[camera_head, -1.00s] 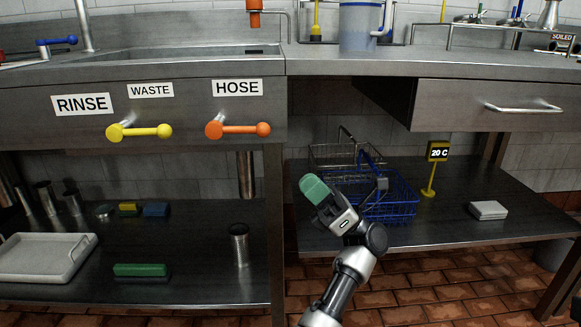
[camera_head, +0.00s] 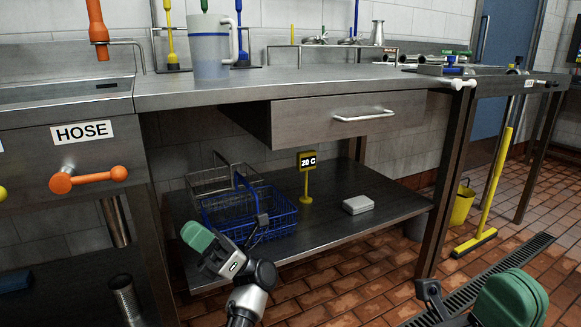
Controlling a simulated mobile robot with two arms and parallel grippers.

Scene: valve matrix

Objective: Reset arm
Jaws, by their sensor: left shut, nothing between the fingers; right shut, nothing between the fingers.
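My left gripper (camera_head: 197,236) comes up from the bottom left on my grey arm. Its green end points up and left, and the jaws are shut and empty. In the picture it overlaps the lower shelf, just left of and below the blue wire basket (camera_head: 250,212); whether it touches the shelf or basket cannot be told. My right gripper (camera_head: 512,300) shows its green end at the bottom right, over the floor, partly cut off by the frame. It is shut and holds nothing.
A steel counter (camera_head: 275,92) with a drawer (camera_head: 340,121) spans above. A yellow 20 C sign (camera_head: 308,162) and a grey box (camera_head: 358,205) stand on the shelf. An orange HOSE valve (camera_head: 88,179) is at left. A yellow squeegee (camera_head: 490,195) and floor drain (camera_head: 490,280) are at right.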

